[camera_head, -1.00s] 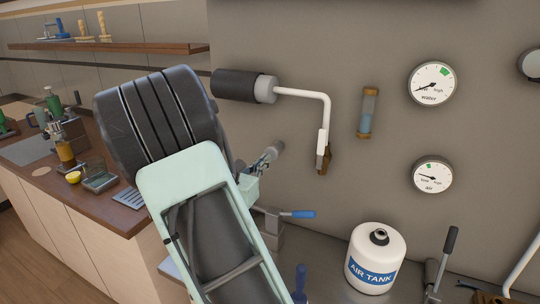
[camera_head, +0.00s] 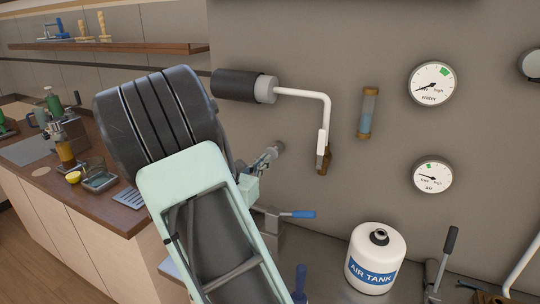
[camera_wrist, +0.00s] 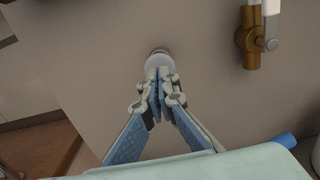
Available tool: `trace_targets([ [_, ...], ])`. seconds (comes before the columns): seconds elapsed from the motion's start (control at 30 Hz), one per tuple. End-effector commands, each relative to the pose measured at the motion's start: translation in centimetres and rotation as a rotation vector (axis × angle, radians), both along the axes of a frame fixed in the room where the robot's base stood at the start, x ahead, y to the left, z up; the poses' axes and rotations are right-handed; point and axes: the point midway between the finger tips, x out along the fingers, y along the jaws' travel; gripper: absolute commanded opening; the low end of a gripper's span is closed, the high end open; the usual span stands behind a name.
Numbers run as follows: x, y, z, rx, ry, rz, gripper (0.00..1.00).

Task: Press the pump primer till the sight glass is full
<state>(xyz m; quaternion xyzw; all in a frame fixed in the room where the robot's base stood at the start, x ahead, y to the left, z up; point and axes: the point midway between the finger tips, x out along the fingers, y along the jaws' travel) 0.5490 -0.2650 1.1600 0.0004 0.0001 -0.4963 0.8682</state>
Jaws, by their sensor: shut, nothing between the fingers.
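The pump primer looks to be the round pale grey knob (camera_head: 278,147) on the wall. It also shows in the wrist view (camera_wrist: 158,59). My gripper (camera_head: 270,155) is shut and empty, pointing at the knob. In the wrist view its fingertips (camera_wrist: 158,73) overlap the knob's near face; whether they touch or stop just short I cannot tell. The sight glass (camera_head: 368,112) is a small upright tube with brown end caps, on the wall to the right. Its lower part looks bluish; the exact level is too small to read.
A white pipe (camera_head: 305,93) with a brown valve (camera_wrist: 249,42) runs close to the right of my gripper. A blue-handled lever (camera_head: 297,214) and the air tank (camera_head: 376,258) stand below. Water (camera_head: 432,84) and air (camera_head: 432,175) gauges are further right.

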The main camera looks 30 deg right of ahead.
Motion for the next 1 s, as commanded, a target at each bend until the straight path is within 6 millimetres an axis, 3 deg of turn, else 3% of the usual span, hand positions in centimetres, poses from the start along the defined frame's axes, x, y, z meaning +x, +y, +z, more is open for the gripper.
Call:
trace_targets([
  [1.0,1.8,-3.1,-0.1,0.000,0.000,-0.001,0.00],
])
